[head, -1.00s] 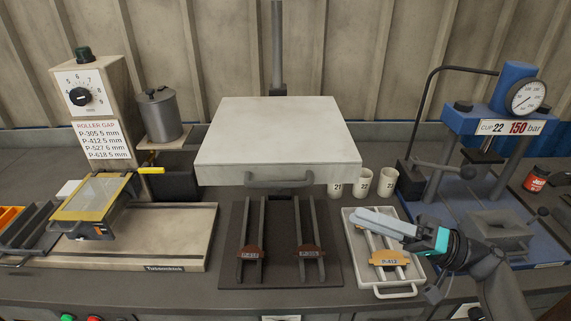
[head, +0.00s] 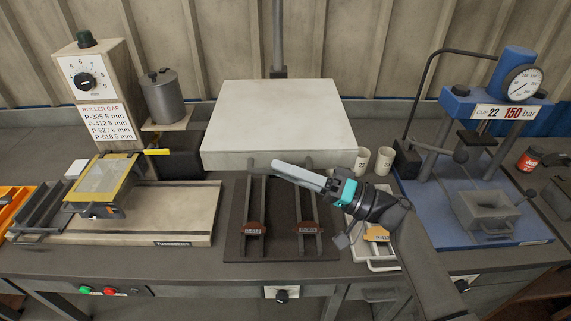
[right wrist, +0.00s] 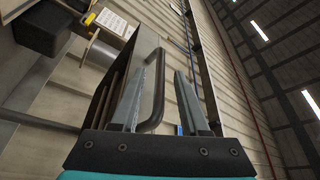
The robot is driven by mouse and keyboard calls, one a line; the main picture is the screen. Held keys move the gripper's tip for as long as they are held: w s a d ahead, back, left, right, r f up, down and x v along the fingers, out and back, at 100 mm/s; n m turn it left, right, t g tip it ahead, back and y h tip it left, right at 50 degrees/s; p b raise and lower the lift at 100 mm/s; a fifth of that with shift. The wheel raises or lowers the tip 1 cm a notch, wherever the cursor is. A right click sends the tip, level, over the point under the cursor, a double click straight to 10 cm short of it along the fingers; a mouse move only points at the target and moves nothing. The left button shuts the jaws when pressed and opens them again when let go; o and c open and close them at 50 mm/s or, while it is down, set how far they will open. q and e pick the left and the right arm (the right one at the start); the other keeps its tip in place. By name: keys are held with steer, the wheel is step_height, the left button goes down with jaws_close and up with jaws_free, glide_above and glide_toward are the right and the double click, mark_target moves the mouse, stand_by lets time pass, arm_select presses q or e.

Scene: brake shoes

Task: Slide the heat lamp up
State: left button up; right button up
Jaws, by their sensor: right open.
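The heat lamp (head: 277,112) is a broad, pale flat box on an upright grey post (head: 279,40). It hangs above the dark plate (head: 284,250) with the two shoe racks. Its front handle (right wrist: 157,85) is a dark bent bar in the right wrist view; in the head view my gripper mostly covers it. My right gripper (head: 278,167) is open at the lamp's front edge. In the right wrist view its two fingers (right wrist: 167,75) stand either side of the handle, not closed on it. My left gripper is out of view.
Two racks under the lamp hold brown shoes (head: 255,229). A white tray (head: 376,264) lies under my right forearm. Cups (head: 385,161) stand right of the lamp, and a blue press (head: 490,110) stands further right. A roller machine (head: 100,185) is at left.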

steer(key=shift+w+a, duration=0.1)
steer(key=shift+a, duration=0.1)
jaws_close()
stand_by(0.3)
steer(key=shift+r, duration=0.1)
stand_by(1.0)
